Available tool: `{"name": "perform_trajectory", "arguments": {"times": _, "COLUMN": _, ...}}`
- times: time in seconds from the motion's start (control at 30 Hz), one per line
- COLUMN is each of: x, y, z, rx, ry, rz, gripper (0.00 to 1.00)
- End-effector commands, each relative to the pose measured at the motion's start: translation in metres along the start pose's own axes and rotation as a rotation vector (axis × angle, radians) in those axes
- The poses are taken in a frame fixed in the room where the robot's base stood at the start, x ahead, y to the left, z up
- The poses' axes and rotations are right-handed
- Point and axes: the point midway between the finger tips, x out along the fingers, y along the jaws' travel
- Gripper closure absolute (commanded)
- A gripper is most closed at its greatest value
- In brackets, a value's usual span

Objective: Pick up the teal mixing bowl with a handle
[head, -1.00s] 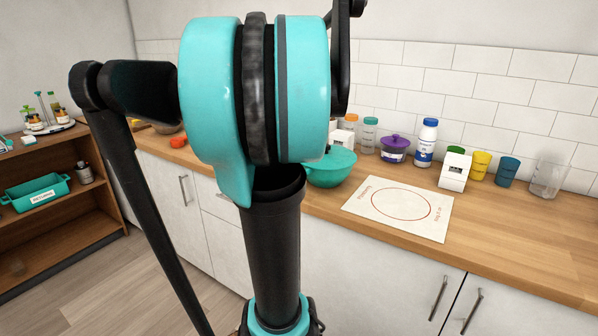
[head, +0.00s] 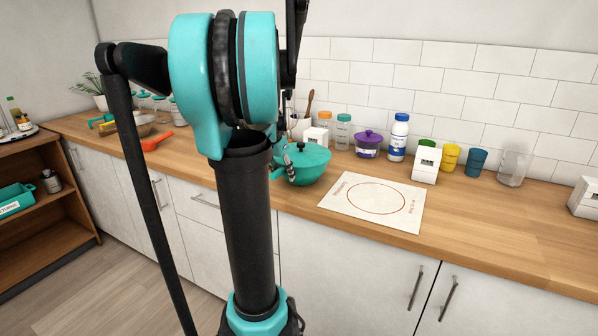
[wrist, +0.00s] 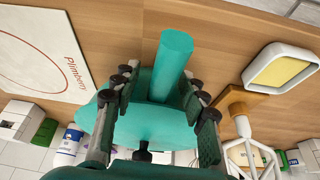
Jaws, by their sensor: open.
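The teal mixing bowl (head: 306,172) stands on the wooden counter behind my arm, with a black knob on top. In the wrist view the bowl (wrist: 150,130) is close below my gripper, and its thick teal handle (wrist: 172,62) points up the picture. My gripper (wrist: 158,82) is open, with one finger on each side of the handle's base. I cannot tell whether either finger touches it. In the head view my gripper is mostly hidden; only small parts show at the bowl's left side.
A white mat with a red ring (head: 372,203) lies right of the bowl. A purple pot (head: 368,145), white bottle (head: 398,138), white box (head: 425,163) and cups stand behind. A whisk (wrist: 240,118) and white-framed yellow object (wrist: 282,68) are close to my gripper's right.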

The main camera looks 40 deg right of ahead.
Motion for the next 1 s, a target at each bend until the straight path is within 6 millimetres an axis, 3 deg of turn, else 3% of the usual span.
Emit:
{"name": "perform_trajectory", "arguments": {"times": 0.2, "x": 0.027, "y": 0.0, "z": 0.0, "rx": 0.001, "ry": 0.0, "rz": 0.0, "gripper": 0.57}}
{"name": "perform_trajectory", "arguments": {"times": 0.5, "x": 0.03, "y": 0.0, "z": 0.0, "rx": 0.0, "ry": 0.0, "rz": 0.0, "gripper": 0.58}}
{"name": "perform_trajectory", "arguments": {"times": 0.83, "x": 0.03, "y": 0.0, "z": 0.0, "rx": 0.0, "ry": 0.0, "rz": 0.0, "gripper": 0.99}}
{"name": "perform_trajectory", "arguments": {"times": 1.0, "x": 0.03, "y": 0.0, "z": 0.0, "rx": 0.0, "ry": 0.0, "rz": 0.0, "gripper": 1.0}}
